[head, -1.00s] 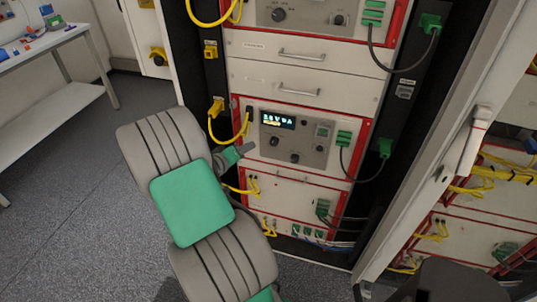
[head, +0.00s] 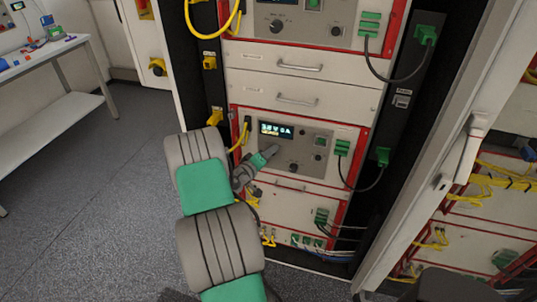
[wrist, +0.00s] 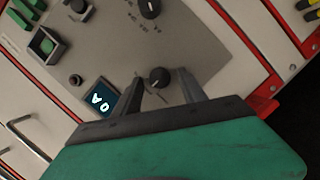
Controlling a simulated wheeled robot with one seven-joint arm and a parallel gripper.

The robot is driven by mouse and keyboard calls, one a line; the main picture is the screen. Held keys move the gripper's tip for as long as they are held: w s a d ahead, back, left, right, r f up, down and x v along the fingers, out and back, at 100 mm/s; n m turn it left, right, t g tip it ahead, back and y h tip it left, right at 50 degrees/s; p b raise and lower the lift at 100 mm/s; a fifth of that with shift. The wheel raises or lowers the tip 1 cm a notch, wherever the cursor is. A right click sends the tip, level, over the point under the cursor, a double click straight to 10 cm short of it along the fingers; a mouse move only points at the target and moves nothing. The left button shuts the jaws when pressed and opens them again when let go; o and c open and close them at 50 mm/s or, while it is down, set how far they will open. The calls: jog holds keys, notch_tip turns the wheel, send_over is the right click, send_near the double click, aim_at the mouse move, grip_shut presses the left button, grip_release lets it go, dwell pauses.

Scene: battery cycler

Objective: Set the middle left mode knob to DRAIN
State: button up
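The middle unit's grey panel (head: 335,137) carries a lit display (head: 276,130). The left knob below the display is hidden behind my gripper (head: 272,151) in the head view. In the wrist view, a black knob (wrist: 160,77) beside the display (wrist: 100,98) lies in the gap between my two fingers (wrist: 161,88). The fingers are apart, one on each side of the knob. I cannot tell whether they touch it. The marks around the knob and its setting are too small to read.
A second black knob (wrist: 149,8) and a green button (wrist: 47,44) are on the same panel. A yellow cable (head: 240,138) hangs left of the panel, and a dark cable (head: 357,187) loops at right. Drawers with handles (head: 297,101) are above. The open floor (head: 110,200) is at left.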

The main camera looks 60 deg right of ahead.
grip_shut()
dwell(0.3)
jog(key=shift+m+b, duration=0.3)
jog(key=shift+b, duration=0.1)
jog(key=shift+s+m+t+y+b, duration=0.15)
jog(key=shift+m+t+y+b, duration=0.15)
jog(key=shift+m+t+b, duration=0.8)
jog(key=shift+s+m+t+y+b, duration=0.15)
jog(key=shift+m+t+y+b, duration=0.2)
jog(key=shift+m+b, duration=1.3)
jog(key=shift+r, duration=0.1)
jog(key=shift+o, duration=0.5)
grip_release()
